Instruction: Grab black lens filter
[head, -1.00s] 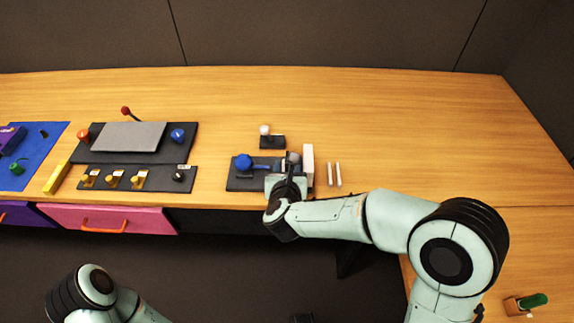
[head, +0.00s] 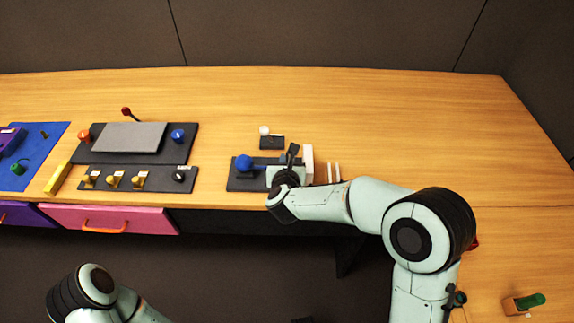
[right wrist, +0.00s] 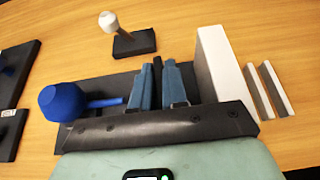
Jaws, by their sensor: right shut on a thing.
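My right gripper (head: 290,163) is over the dark panel (head: 240,186) near the table's front edge. In the right wrist view its two blue-grey fingers (right wrist: 158,88) are closed on a thin black piece (right wrist: 157,72), which looks like the black lens filter. In the head view a dark upright piece (head: 292,152) shows at the fingers. The lower part of the piece is hidden by the fingers, and I cannot tell whether it touches the panel. My left arm shows at the lower left, but its gripper is out of view.
A blue knob (head: 244,162) is left of the gripper; a white block (head: 308,163) stands close on its right, with two thin white slats (head: 334,173) beyond. A white-topped joystick (head: 266,133) is behind. Switch panels (head: 150,180) lie left. The table behind is clear.

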